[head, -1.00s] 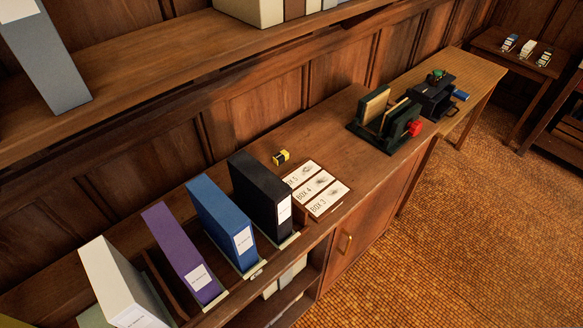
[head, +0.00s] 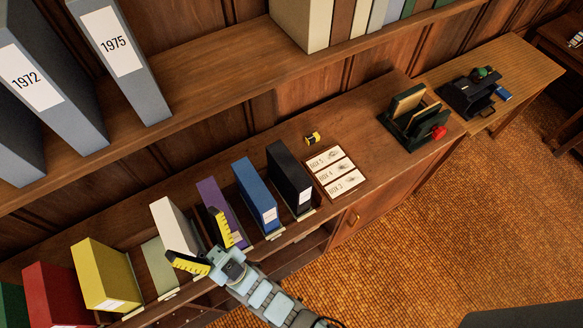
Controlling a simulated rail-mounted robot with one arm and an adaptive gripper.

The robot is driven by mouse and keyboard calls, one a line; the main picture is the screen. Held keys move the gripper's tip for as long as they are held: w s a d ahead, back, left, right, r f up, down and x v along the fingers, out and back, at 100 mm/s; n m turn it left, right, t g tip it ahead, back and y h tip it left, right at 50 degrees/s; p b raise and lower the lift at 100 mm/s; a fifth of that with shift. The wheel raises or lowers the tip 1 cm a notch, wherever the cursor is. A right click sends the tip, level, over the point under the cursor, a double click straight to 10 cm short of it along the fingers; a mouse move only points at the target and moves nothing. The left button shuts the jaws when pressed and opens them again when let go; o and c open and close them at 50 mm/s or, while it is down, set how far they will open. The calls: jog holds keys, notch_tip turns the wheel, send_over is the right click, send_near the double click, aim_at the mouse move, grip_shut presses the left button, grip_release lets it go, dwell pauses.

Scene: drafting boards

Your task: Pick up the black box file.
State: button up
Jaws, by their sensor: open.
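The black box file (head: 288,176) stands upright on the counter in the head view, with a white label on its front. It is the rightmost file in the row, just right of the blue box file (head: 255,194). My gripper (head: 203,246) has yellow fingers with dark marks. It is open and empty, in front of the white and purple files, left of the black file and apart from it. Part of the purple file (head: 213,205) is hidden behind a finger.
White (head: 173,225), yellow (head: 102,273) and red (head: 52,294) files stand further left. Cards marked BOX (head: 331,171) and a small yellow-black object (head: 312,138) lie right of the black file. An upper shelf (head: 215,75) with grey binders overhangs the back.

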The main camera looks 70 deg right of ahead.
jog(key=s+d+r+m+g+h+p, duration=0.1)
jog(key=d+r+g+h+p, duration=0.15)
jog(key=d, duration=0.45)
jog(key=s+d+r+m+g+h+p, duration=0.1)
jog(key=d+r+m+g+h, duration=0.15)
jog(key=d, duration=0.45)
jog(key=s+d+f+g, duration=0.1)
jog(key=s+d+g, duration=0.3)
jog(key=d, duration=0.3)
jog(key=s+d+f+g, duration=0.2)
jog(key=s+d+g, duration=0.2)
jog(key=d, duration=0.4)
jog(key=s+a+f+g+y, duration=0.1)
jog(key=s+f+g+y, duration=0.4)
jog(key=f, duration=0.4)
jog(key=g+y+b, duration=0.1)
jog(key=y+b, duration=0.1)
jog(key=b, duration=0.4)
send_near(291, 168)
jog(key=d+f, duration=0.1)
jog(key=shift+w+d+f, duration=0.15)
jog(key=shift+w, duration=0.25)
jog(key=shift+w+d+f, duration=0.15)
jog(key=shift+w+d, duration=0.05)
jog(key=shift+w, duration=0.2)
jog(key=shift+x, duration=1.85)
jog(key=shift+p+x, duration=0.4)
jog(key=shift+x, duration=2.25)
